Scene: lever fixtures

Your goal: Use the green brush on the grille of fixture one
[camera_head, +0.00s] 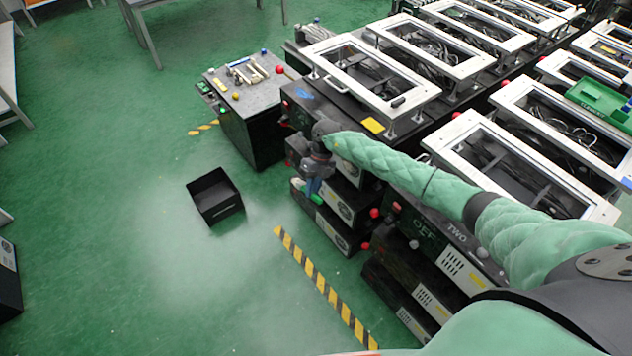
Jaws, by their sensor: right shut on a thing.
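My right arm reaches in from the lower right, and my right gripper (314,186) is low at the front of the left fixture. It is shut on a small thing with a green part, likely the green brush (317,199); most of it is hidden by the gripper. The left fixture, likely fixture one (297,98), has its label hidden. White panels show on its front, and a lower one (333,229) looks like a grille; I cannot tell whether the brush touches one. My left gripper is out of view.
A black open bin (215,195) stands on the green floor. A yellow-black stripe (320,285) runs along the fixtures. A grey-topped cabinet (248,85) with tools and buttons stands behind. A green case (598,102) lies at the right.

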